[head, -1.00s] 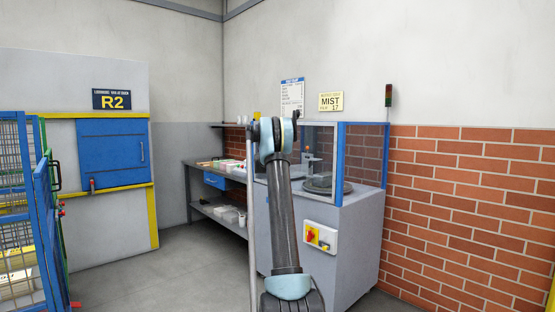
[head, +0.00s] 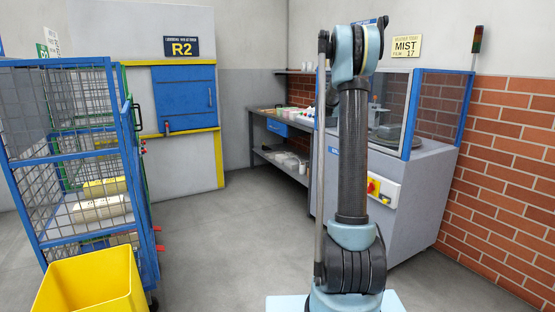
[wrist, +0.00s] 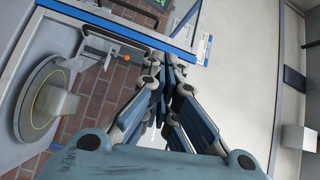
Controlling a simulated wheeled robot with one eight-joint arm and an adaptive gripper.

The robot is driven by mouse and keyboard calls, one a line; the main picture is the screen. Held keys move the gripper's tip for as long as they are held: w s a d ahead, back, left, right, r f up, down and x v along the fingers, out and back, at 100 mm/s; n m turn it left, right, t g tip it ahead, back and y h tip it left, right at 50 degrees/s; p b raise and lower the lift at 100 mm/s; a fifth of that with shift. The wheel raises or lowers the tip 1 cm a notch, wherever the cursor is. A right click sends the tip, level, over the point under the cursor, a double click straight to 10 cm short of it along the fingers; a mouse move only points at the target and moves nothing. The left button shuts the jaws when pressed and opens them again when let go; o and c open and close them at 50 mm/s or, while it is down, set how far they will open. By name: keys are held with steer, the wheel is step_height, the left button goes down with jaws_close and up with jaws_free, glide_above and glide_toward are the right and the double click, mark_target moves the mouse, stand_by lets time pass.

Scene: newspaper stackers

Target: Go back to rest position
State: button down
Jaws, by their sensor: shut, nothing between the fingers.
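My gripper (wrist: 163,105) shows in the wrist view with its blue and grey fingers drawn together and nothing between them. It points toward the blue-framed grey machine, with the machine's round turntable (wrist: 38,105) to its left. In the head view my arm stands upright right of centre, folded at its top joint in front of the grey machine (head: 415,190). The gripper itself is hidden there behind my arm.
A blue wire cage trolley (head: 75,155) stands at left, with a yellow bin (head: 92,285) in front of it. A workbench (head: 290,130) with small items stands behind my arm. A brick wall (head: 505,190) is at right. The grey floor (head: 225,245) between is clear.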

steer(key=s+a+n+g+y, duration=0.2)
steer(key=s+a+n+y, duration=0.8)
steer(key=s+a, duration=0.85)
steer(key=s+a+f+n+g, duration=0.1)
steer(key=s+f+n+g, duration=0.1)
steer(key=s+f, duration=0.35)
steer(key=s+a+f+n+g, duration=0.1)
steer(key=s+f+n, duration=0.15)
steer(key=s, duration=0.55)
steer(key=s+a+f+n+g, duration=0.1)
steer(key=s+f+n+g, duration=0.1)
steer(key=s+f, duration=0.35)
steer(key=s+d+f+n+g+h, duration=0.1)
steer(key=s+d+f+g, duration=0.1)
steer(key=s+f, duration=0.5)
steer(key=s+d+f+n+g+h, duration=0.1)
steer(key=s+f, duration=0.6)
steer(key=s, duration=0.9)
steer(key=s+d+f+n+g+h, duration=0.1)
steer(key=s+d+f+g, duration=0.2)
steer(key=s, duration=0.9)
step_height(320, 180, down, 4)
steer(key=shift+d+n+g+h, duration=0.15)
steer(key=shift+n+g+h, duration=0.25)
steer(key=shift+g, duration=0.6)
steer(key=shift+w+f, duration=0.2)
steer(key=shift+w, duration=0.25)
